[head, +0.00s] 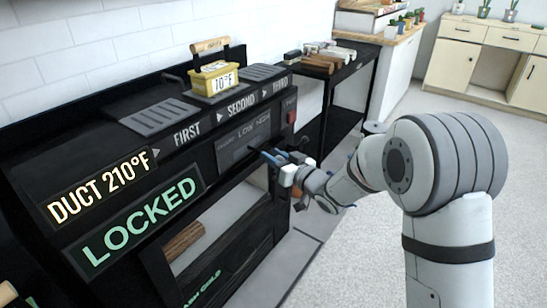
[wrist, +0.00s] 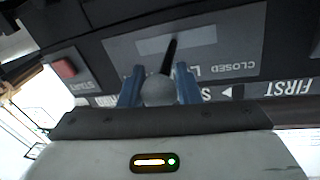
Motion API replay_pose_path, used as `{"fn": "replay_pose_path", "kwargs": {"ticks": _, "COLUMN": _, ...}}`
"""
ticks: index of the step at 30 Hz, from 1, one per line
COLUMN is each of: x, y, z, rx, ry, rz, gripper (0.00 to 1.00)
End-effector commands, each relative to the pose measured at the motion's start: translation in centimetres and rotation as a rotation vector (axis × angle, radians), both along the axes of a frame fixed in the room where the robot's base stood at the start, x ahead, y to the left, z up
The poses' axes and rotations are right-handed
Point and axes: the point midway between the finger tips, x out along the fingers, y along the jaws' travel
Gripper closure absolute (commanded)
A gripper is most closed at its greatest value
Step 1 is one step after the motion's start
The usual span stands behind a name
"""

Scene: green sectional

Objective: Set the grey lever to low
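The grey lever (wrist: 158,91) has a round grey knob on a dark stem and stands out from a grey panel (wrist: 240,40). The panel appears upside down in the wrist view. It reads CLOSED, then a label starting with L beside the stem; the rest is covered by my finger. In the head view the panel (head: 232,151) reads LOW and HIGH, and the lever is hidden by my gripper (head: 277,160). My gripper's blue fingers (wrist: 159,84) stand on both sides of the knob, close to it. I cannot tell if they touch it.
A red START button (wrist: 65,68) is beside the panel. Lit signs read DUCT 210°F (head: 100,187) and LOCKED (head: 142,222). A yellow block marked 10°F (head: 215,79) with a wooden handle sits on top. A black side table (head: 345,75) stands beyond; open floor lies right.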

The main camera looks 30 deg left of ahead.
Motion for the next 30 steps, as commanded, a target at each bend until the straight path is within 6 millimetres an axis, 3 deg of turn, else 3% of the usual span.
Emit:
{"fn": "replay_pose_path", "kwargs": {"ticks": 7, "x": -0.1, "y": 0.1, "z": 0.0, "rx": -0.001, "ry": 0.000, "rz": 0.002, "gripper": 0.50}}
{"fn": "replay_pose_path", "kwargs": {"ticks": 16, "x": -0.2, "y": -0.4, "z": 0.0, "rx": -0.002, "ry": 0.001, "rz": 0.000, "gripper": 0.50}}
{"fn": "replay_pose_path", "kwargs": {"ticks": 30, "x": -2.7, "y": -6.7, "z": 0.0, "rx": -0.002, "ry": 0.001, "rz": 0.000, "gripper": 0.50}}
